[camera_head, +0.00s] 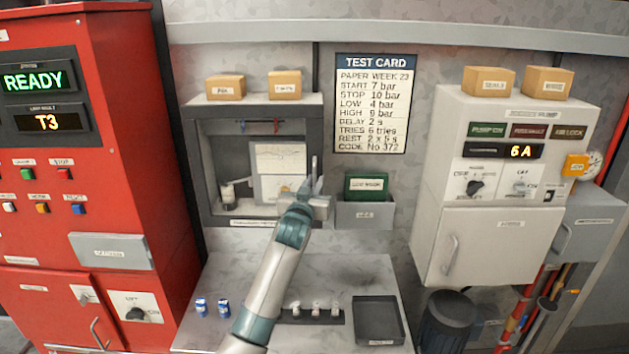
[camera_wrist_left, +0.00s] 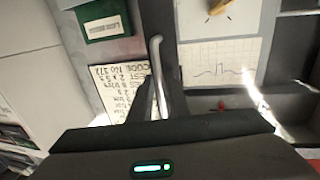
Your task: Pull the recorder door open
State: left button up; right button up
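The recorder (camera_head: 203,165) is a grey wall cabinet, and a paper chart (camera_head: 281,160) shows inside it; the chart also shows in the left wrist view (camera_wrist_left: 219,62). A silver bar handle (camera_wrist_left: 156,60) stands upright at the right side of the recorder. My left gripper (camera_head: 314,183) is in front of the recorder's right edge. In the left wrist view, its dark fingers (camera_wrist_left: 158,88) lie on either side of the bar, close to it. I cannot tell whether they grip it. The door panel itself is hard to make out. My right gripper is not in view.
A test card (camera_head: 371,105) hangs right of the recorder, above a grey holder (camera_head: 364,216) with a green booklet (camera_head: 366,187). Two cardboard boxes (camera_head: 225,87) (camera_head: 285,84) sit on the recorder. Below is a bench (camera_head: 345,272) with blue cans (camera_head: 224,309) and a tray (camera_head: 379,322).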

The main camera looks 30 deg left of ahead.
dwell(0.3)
pick_arm(q)
grip_shut()
dwell(1.3)
